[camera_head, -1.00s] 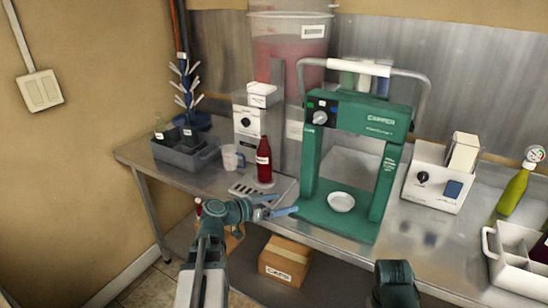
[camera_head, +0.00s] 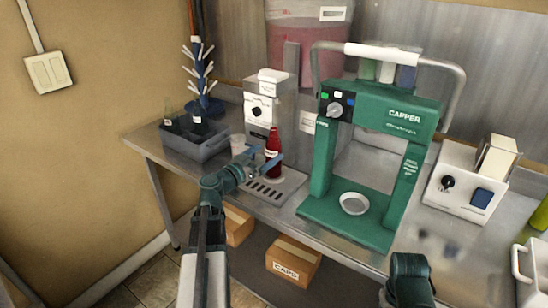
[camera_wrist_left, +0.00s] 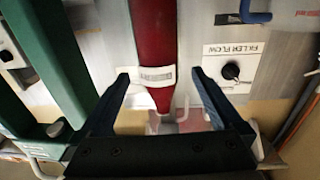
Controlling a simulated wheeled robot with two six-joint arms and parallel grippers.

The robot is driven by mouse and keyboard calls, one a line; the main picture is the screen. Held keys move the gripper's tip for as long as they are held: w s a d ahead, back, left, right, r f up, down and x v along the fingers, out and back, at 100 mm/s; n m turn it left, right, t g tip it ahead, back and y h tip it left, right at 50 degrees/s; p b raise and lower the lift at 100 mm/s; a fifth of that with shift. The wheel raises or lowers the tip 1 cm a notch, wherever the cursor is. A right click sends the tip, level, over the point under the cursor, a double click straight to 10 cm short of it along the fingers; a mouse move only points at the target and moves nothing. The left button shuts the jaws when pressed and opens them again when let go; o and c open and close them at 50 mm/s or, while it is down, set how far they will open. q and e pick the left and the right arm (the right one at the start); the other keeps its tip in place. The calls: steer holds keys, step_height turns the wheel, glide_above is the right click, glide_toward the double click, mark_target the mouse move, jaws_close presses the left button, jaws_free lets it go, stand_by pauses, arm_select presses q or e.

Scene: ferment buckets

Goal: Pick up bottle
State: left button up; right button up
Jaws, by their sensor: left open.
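A dark red bottle (camera_head: 273,147) with a white label stands upright on the drip tray of the filler machine on the steel bench. My left gripper (camera_head: 266,160) is open at the bottle and hides part of it in the head view. In the left wrist view the bottle (camera_wrist_left: 154,40) lies between the two open fingers (camera_wrist_left: 161,76), with a gap visible on each side. The jaws are not closed on it. Only a dark part of my right arm shows at the bottom of the head view; its fingers are not visible.
The filler machine (camera_head: 268,100) stands behind the bottle. A green capper (camera_head: 395,115) with a white dish (camera_head: 354,203) stands close to the right. A white cup (camera_head: 238,143) and a grey crate (camera_head: 205,148) with bottles are to the left.

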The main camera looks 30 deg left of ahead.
mark_target(280, 146)
arm_select(q)
steer(key=shift+w+d, duration=0.2)
steer(key=shift+w, duration=1)
steer(key=shift+w+d+f+b, duration=0.1)
steer(key=shift+w+d, duration=0.05)
steer(key=shift+w, duration=0.75)
steer(key=shift+w+d+f+b, duration=0.1)
steer(key=shift+w+d+f, duration=0.05)
steer(key=shift+w, duration=0.7)
steer(key=shift+w+d+f+b, duration=0.1)
steer(key=shift+w+d, duration=0.05)
steer(key=shift+w, duration=0.75)
steer(key=shift+s, duration=0.1)
jaws_close()
